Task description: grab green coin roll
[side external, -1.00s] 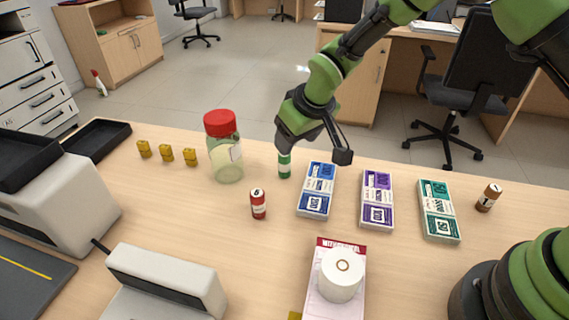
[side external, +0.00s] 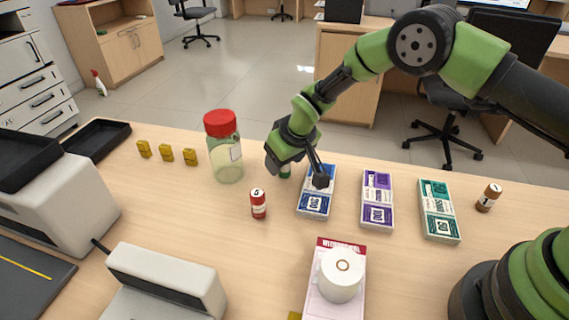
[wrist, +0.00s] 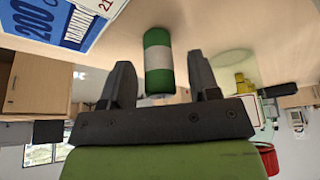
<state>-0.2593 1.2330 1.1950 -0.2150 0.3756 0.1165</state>
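The green coin roll (side external: 285,172) stands upright on the counter, left of the blue banknote stack and right of the jar. In the side view my gripper covers most of it, leaving a small green part showing. In the wrist view the green coin roll (wrist: 158,50), with a white band, appears between the two fingers. My gripper (side external: 297,174) is low over the counter at the roll, tilted. Its fingers (wrist: 162,78) are spread apart, with visible gaps on both sides of the roll, so it is open and holds nothing.
A red-lidded jar (side external: 227,158) stands left of the roll. A red coin roll (side external: 258,204) stands in front. Blue (side external: 314,204), purple (side external: 377,200) and teal (side external: 438,210) banknote stacks lie to the right. A brown roll (side external: 488,198) is farther right. Yellow blocks (side external: 166,154) sit left.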

